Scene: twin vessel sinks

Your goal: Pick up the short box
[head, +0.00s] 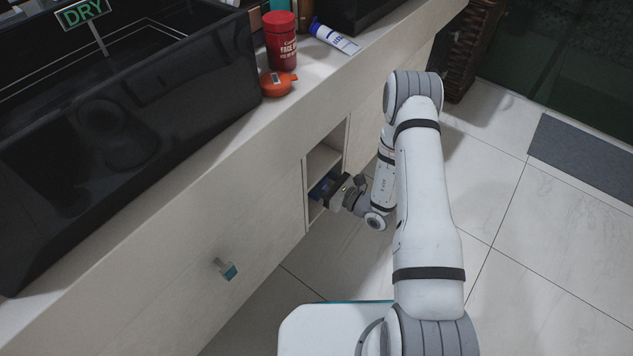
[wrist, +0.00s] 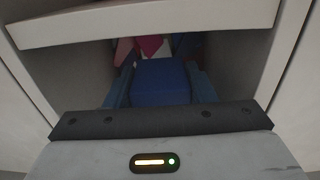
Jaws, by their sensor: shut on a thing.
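The short box (wrist: 160,82) looks blue and sits inside a cabinet compartment in the wrist view. My gripper (head: 326,188) reaches into the open compartment in the side of the counter in the head view. It is shut on the blue box, with one finger along each side of it in the wrist view. In the head view only a small blue patch (head: 320,187) shows at the gripper; the rest is hidden by the compartment edge and my wrist.
A shelf board (wrist: 150,22) lies close above my gripper, with side walls left and right. Pink, red and white things (wrist: 150,46) stand behind the box. A red jar (head: 281,42), an orange container (head: 277,84) and a tube (head: 334,38) are on the counter. Floor beside the cabinet is clear.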

